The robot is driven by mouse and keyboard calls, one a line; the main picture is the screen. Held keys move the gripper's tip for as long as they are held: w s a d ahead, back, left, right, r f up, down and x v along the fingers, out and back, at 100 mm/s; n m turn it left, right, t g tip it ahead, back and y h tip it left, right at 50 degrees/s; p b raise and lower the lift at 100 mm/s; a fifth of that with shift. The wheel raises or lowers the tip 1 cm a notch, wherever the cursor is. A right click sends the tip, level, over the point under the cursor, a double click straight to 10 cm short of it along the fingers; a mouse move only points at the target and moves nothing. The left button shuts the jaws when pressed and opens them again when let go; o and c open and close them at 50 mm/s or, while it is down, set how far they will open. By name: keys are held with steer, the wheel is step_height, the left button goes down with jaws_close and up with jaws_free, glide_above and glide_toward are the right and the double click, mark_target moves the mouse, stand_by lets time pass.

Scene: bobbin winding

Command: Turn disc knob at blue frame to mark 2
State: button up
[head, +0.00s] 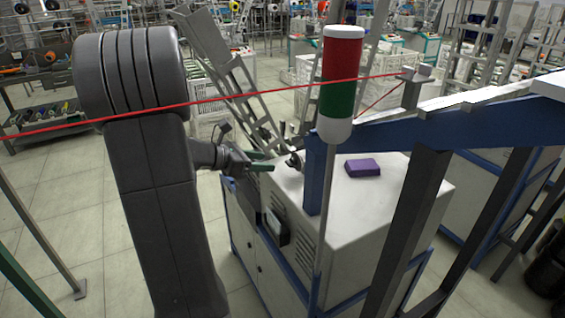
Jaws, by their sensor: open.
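The blue frame (430,133) has a sloping beam and a short upright post on the white cabinet, right of centre. A small dark round part, which looks like the disc knob (296,160), sits at the left side of the post. Its marks are too small to read. My gripper (268,162) is open just left of this part, with its dark green fingers pointing right towards it. A small gap seems to lie between them, but contact cannot be told for sure.
A red and green signal column (341,85) stands in front of the frame. A red thread (270,92) crosses the view above my gripper. A purple block (362,167) lies on the white cabinet (345,215). Open tiled floor (70,215) lies at the left.

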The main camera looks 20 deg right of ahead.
mark_target(287, 164)
steer(key=x, duration=0.7)
steer(key=shift+d+f, duration=0.2)
steer(key=shift+d, duration=0.15)
steer(key=c, duration=1)
steer(key=shift+f+b, duration=0.1)
steer(key=shift+b, duration=0.2)
